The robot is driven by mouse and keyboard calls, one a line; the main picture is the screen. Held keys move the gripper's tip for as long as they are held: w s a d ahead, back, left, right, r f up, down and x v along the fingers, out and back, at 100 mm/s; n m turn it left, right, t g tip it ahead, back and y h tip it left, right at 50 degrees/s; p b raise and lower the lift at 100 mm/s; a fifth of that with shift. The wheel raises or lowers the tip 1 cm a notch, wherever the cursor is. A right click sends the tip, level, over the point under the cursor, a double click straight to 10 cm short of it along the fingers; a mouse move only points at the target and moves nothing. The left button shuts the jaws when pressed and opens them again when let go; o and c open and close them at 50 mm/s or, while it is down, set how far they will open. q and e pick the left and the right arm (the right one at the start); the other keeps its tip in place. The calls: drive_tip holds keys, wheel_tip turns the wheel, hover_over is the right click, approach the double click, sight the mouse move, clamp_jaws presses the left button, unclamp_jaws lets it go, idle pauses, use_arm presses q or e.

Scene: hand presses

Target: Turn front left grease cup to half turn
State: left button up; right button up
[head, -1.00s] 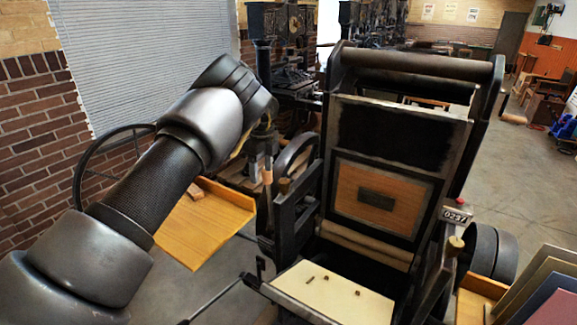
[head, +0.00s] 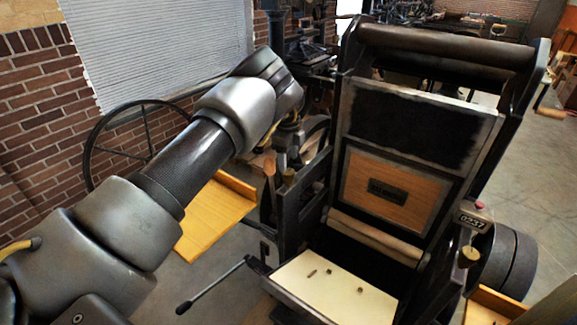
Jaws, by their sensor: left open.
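The hand press (head: 420,130) fills the middle and right. A small brass-coloured cup (head: 288,176) on its left frame looks like the front left grease cup; it is small and partly hard to make out. My left arm comes in from the left, and my left gripper (head: 284,148) points down just above that cup, its fingers open. I cannot tell whether they touch it. Another brass-coloured cup (head: 471,253) sits on the right side of the press, beside the counter (head: 472,221). My right gripper is not in view.
A wooden tray (head: 213,220) lies below my left arm, with a large spoked wheel (head: 92,150) behind it. A lever (head: 212,287) sticks out at the lower left of the press. A cream board (head: 335,290) with small pieces lies in front.

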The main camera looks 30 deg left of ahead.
sight(288, 171)
use_arm(q)
wheel_tip(288, 171, down, 4)
drive_tip(key=shift+s+r+p, duration=0.1)
drive_tip(key=shift+s+p, duration=0.05)
drive_tip(key=shift+p, duration=0.45)
drive_tip(key=shift+f, duration=0.35)
drive_tip(key=c, duration=1)
